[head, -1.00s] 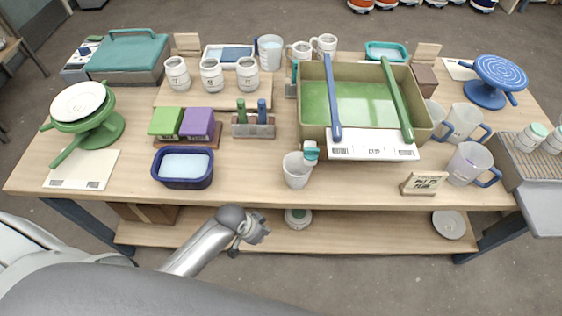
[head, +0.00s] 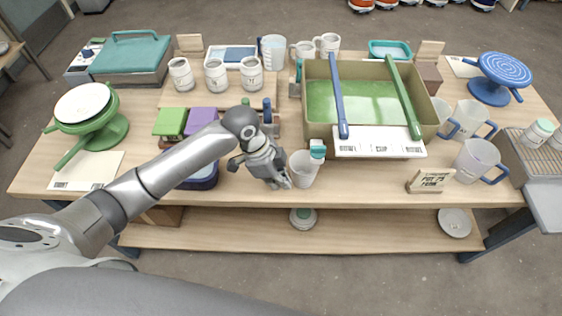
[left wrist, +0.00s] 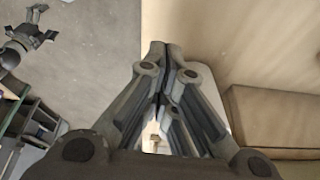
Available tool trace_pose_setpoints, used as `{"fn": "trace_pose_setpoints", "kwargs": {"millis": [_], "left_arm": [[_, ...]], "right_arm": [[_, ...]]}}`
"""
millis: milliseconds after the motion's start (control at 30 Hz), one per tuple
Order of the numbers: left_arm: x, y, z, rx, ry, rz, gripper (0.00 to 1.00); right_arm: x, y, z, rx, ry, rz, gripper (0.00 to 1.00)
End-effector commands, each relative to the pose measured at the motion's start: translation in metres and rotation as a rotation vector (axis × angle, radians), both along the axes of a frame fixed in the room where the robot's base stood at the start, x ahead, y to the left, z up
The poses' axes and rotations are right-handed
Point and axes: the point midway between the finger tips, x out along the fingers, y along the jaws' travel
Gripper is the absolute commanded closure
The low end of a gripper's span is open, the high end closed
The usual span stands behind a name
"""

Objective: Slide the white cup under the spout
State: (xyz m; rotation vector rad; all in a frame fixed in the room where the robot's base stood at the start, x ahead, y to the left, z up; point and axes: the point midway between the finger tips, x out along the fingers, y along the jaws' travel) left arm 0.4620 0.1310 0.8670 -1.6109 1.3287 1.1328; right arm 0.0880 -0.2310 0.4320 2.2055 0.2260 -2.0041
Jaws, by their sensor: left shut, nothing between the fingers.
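The white cup (head: 303,169) stands upright near the table's front edge in the head view. The white and teal spout (head: 317,152) sticks out from the front left of the olive glaze tub (head: 426,124). It overlaps the cup's right rim in the picture; I cannot tell whether it is over the opening. My left gripper (head: 284,183) is shut and empty, low at the cup's left side. I cannot tell whether they touch. The left wrist view shows the closed fingers (left wrist: 165,55). My right gripper (left wrist: 42,24) shows there at upper left, with its fingers apart.
A wooden sign (head: 430,181) and clear pitchers (head: 477,160) stand to the right. My left arm crosses over the dark blue basin (head: 205,178). A two-tool holder stands behind my gripper. The table front between cup and sign is clear.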

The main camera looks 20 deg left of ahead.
Motion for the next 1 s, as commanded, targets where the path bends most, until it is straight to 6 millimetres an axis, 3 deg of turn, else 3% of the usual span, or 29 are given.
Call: {"fn": "trace_pose_setpoints", "kwargs": {"millis": [33, 233, 400, 500, 667, 1000], "left_arm": [[0.015, 0.013, 0.011, 0.021, -0.006, -0.036, 1.00], [0.047, 0.053, 0.047, 0.049, 0.007, -0.147, 1.00], [0.063, 0.078, 0.073, 0.049, 0.014, -0.190, 1.00], [0.067, 0.083, 0.079, 0.045, 0.015, -0.201, 1.00], [0.067, 0.080, 0.068, 0.043, 0.020, -0.204, 1.00], [0.066, 0.060, 0.002, 0.044, 0.020, -0.203, 1.00]], "right_arm": [[-0.001, 0.003, 0.000, 0.004, 0.002, 0.000, 0.07], [-0.002, 0.004, -0.001, 0.004, 0.003, 0.000, 0.07], [-0.002, 0.002, -0.001, 0.001, 0.003, 0.001, 0.07], [-0.002, -0.001, -0.001, -0.002, 0.004, 0.001, 0.07], [-0.002, -0.005, 0.003, -0.007, 0.004, -0.001, 0.07], [-0.002, -0.007, 0.017, -0.009, 0.003, -0.002, 0.07]]}}
